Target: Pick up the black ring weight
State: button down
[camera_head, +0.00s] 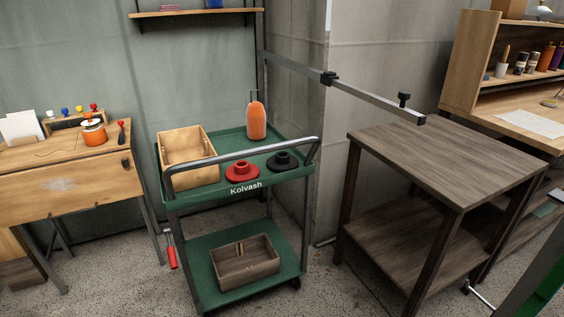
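The black ring weight (283,163) lies flat on the green top tray (215,143) of a cart, at the right front. It is a wide disc with a narrower raised hub. A similar red ring weight (242,173) lies just to its left. The cart's grey push handle (240,151) runs across in front of and above the tray. My gripper is not in view.
A wooden box (187,158) and an orange bottle (256,119) stand on the top tray. Another box (245,262) sits on the lower shelf. A dark wooden table (450,155) with a bare top stands right of the cart. A metal bar (370,100) juts out near it.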

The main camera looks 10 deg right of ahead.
aim_at(282, 161)
jog(key=u, duration=3.05)
jog(key=z, duration=3.35)
jog(key=i+j+z, duration=0.1)
jog(key=j, duration=0.25)
jog(key=i+j+z, duration=0.1)
jog(key=j, duration=0.25)
jog(key=i+j+z, duration=0.1)
jog(key=j, duration=0.25)
jog(key=i, duration=0.05)
